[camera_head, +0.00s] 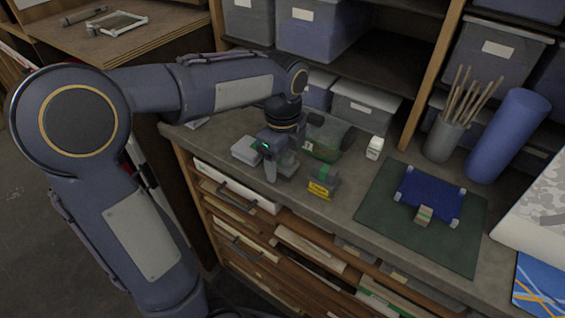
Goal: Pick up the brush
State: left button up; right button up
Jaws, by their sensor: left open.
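Several thin wooden sticks, which may be brushes, stand in a grey cup (442,138) at the back right of the worktop. I cannot make out their tips, and no other brush is clear to me. My left gripper (278,169) points down over the left part of the worktop, open, well to the left of the cup. A small light box (246,150) is left of it, and a clear container with green in it (326,138) is behind it to the right. My right gripper is not in view.
A small yellow-fronted item (320,188) is near the front edge, and a white bottle (375,148) farther back. A blue panel (428,192) with a small striped block (424,215) lies on a green mat (385,218). A blue roll (510,135) leans at right.

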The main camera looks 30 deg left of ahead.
pick_arm(q)
jog(key=c, duration=1.2)
jog(key=shift+o, duration=0.2)
jog(key=shift+r, duration=0.6)
notch_tip(320, 180, up, 2)
jog(key=shift+s+d+r, duration=0.1)
jog(key=shift+r, duration=0.15)
jog(key=s+d+r, duration=0.7)
jog(key=s+r, duration=0.2)
jog(key=s, duration=0.2)
jog(key=shift+s+r+b, duration=0.15)
jog(key=shift+s+b, duration=0.2)
jog(key=shift+s, duration=0.05)
